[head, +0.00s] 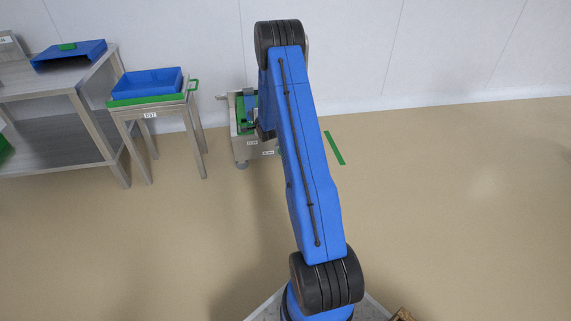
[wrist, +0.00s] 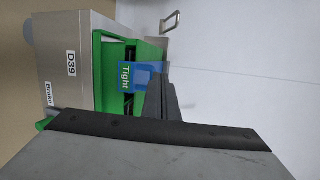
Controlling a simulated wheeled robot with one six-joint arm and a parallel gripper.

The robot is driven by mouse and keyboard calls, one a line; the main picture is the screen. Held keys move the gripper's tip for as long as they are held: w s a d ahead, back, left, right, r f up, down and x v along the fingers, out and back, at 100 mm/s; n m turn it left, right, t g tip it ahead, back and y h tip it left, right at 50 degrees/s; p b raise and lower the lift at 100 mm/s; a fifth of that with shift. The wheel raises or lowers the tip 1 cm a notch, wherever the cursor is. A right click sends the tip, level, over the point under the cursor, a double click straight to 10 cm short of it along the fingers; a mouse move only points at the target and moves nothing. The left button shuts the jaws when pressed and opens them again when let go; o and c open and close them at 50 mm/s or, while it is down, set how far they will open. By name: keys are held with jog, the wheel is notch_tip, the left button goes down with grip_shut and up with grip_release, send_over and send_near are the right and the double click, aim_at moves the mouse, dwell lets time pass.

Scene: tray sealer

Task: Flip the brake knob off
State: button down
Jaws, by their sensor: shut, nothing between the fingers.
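The sealer machine (head: 241,148) is a low steel cabinet with a green top, standing near the wall behind my arm in the head view. In the wrist view its steel side (wrist: 62,35) carries a D39 label and a smaller label (wrist: 48,94) too small to read surely. A small green part (wrist: 42,124) shows by the small label, partly hidden by my gripper body; I cannot tell if it is the brake knob or how it is set. A blue part (wrist: 130,78) reads "Tight". My gripper (wrist: 160,97) is shut and empty, in front of the machine's green frame.
A small steel stand (head: 150,113) with a blue tray (head: 147,84) is left of the machine. A steel table (head: 60,88) is further left. A green floor strip (head: 334,147) lies to the right. The floor at right is clear.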

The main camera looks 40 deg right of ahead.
jog(key=s+d+f+m+t+h, duration=0.1)
jog(key=s+d+f+m, duration=0.15)
jog(key=f, duration=0.35)
jog(key=s+d+f+m, duration=0.1)
jog(key=d+f, duration=0.2)
jog(key=f, duration=0.3)
jog(key=s+d+f+m+t+h, duration=0.1)
jog(key=d+f+m, duration=0.15)
jog(key=f, duration=0.35)
jog(key=s+d+f+m+t+h, duration=0.1)
jog(key=s+f+m, duration=0.2)
jog(key=s+f, duration=0.3)
jog(key=s+d+f+m+t+h, duration=0.1)
jog(key=s+f+m, duration=0.2)
jog(key=s+f, duration=0.4)
notch_tip(320, 180, down, 5)
jog(key=shift+r+m, duration=0.1)
jog(key=shift+m, duration=0.2)
jog(key=shift+w, duration=0.1)
